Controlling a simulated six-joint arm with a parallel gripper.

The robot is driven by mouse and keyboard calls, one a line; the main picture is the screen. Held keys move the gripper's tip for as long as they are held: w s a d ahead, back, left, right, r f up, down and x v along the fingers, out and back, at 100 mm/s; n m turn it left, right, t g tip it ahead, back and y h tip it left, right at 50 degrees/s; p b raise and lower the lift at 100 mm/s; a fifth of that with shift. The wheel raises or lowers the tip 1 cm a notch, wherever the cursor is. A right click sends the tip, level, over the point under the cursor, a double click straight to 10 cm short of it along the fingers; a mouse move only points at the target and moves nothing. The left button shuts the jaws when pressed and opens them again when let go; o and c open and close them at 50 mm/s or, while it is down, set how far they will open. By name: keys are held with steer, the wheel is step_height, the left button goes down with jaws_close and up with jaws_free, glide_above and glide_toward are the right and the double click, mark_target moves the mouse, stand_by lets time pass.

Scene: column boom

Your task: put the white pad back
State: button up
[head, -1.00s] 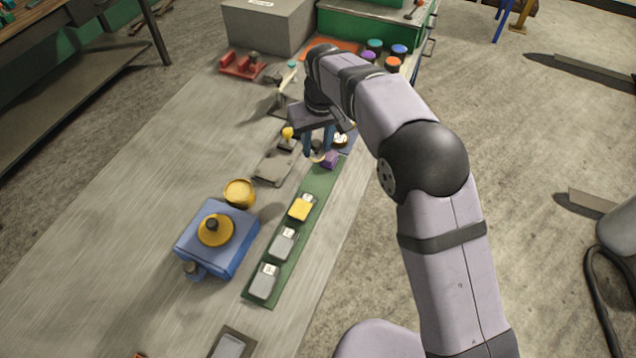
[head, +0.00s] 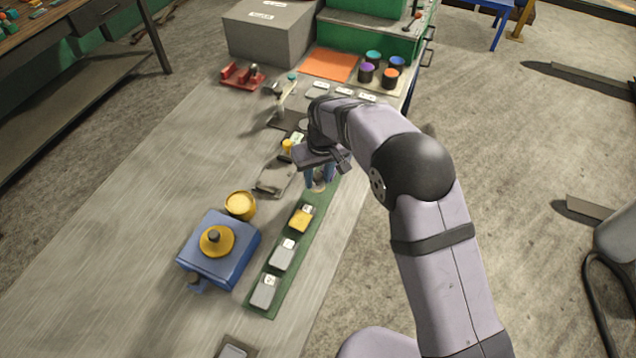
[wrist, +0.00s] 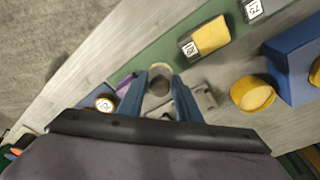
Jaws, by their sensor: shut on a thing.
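My gripper (head: 320,178) is shut on a small round piece with a pale top rim and a grey body (wrist: 159,80). It looks like the white pad, though its colour is hard to judge. The fingers (wrist: 160,95) stand on both sides of it, over or beside the far end of the green strip (head: 285,262); I cannot tell if it touches. In the head view, a group of round dark pads with coloured tops, purple (head: 366,70), teal (head: 373,56), blue (head: 396,62) and orange (head: 390,76), stands at the back.
The strip holds a yellow block (head: 301,219) and grey blocks (head: 282,254) with labels. A purple block (wrist: 126,83) is near the left finger. A blue box (head: 220,255), yellow bowl (head: 240,204) and grey tray (head: 275,180) lie left. An orange mat (head: 330,64) is behind.

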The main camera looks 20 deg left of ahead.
mark_target(318, 185)
steer(key=shift+f+p, duration=0.65)
steer(key=shift+f, duration=1.25)
steer(key=shift+f, duration=0.1)
steer(key=shift+f, duration=0.1)
steer(key=o, duration=0.9)
steer(key=shift+o, duration=0.2)
step_height(318, 185, up, 12)
steer(key=s+d+b, duration=0.1)
steer(key=b, duration=0.2)
steer(key=shift+d, duration=0.15)
steer(key=shift+s, duration=0.1)
